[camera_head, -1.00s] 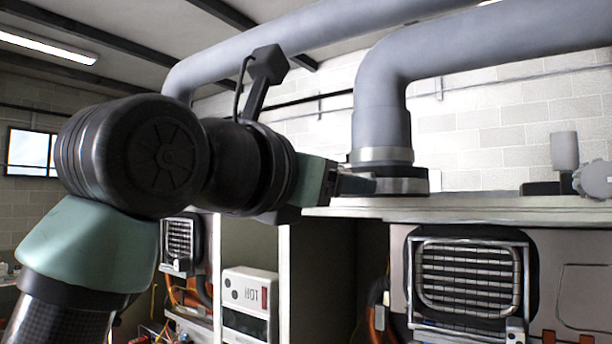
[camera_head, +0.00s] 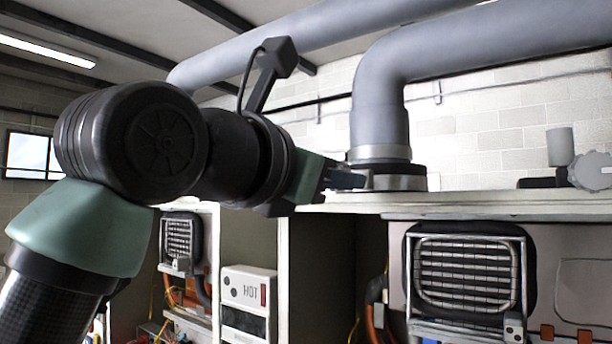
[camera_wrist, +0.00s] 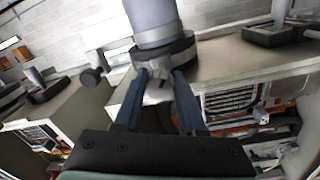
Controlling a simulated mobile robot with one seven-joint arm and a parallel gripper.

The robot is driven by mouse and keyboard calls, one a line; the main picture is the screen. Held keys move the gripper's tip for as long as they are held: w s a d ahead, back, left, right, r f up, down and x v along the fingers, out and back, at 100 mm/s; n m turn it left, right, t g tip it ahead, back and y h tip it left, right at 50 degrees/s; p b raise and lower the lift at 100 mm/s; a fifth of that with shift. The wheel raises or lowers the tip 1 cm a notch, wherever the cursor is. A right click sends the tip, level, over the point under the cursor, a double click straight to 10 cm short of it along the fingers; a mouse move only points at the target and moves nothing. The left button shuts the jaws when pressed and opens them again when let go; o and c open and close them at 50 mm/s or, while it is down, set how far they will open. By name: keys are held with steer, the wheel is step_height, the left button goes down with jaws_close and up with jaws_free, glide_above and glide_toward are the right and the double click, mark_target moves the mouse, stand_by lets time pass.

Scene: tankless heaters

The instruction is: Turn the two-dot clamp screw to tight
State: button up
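A metal band clamp (camera_head: 384,154) wraps the foot of the large grey vertical pipe (camera_head: 379,115) above the cabinet top. It also shows in the wrist view (camera_wrist: 157,36). A small grey clamp screw piece (camera_wrist: 156,90) sticks out from the collar toward me, between my fingers. I cannot make out dot marks on it. My gripper (camera_wrist: 160,76) is at the collar, its two blue fingers apart on either side of this piece. I see no clear contact. In the head view my gripper (camera_head: 348,179) reaches the collar's left side, and its fingertips are partly hard to see.
A dark round knob (camera_wrist: 92,77) sits left of the fingers in the wrist view. The cabinet top (camera_head: 480,203) runs below the collar. A grilled heater unit (camera_head: 468,275) and a white HOT box (camera_head: 248,290) are lower down. Another fitting (camera_head: 561,150) stands at right.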

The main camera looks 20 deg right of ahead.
steer(key=o, duration=0.4)
steer(key=shift+w, duration=0.1)
steer(key=b+v, duration=0.7)
steer(key=v, duration=0.6)
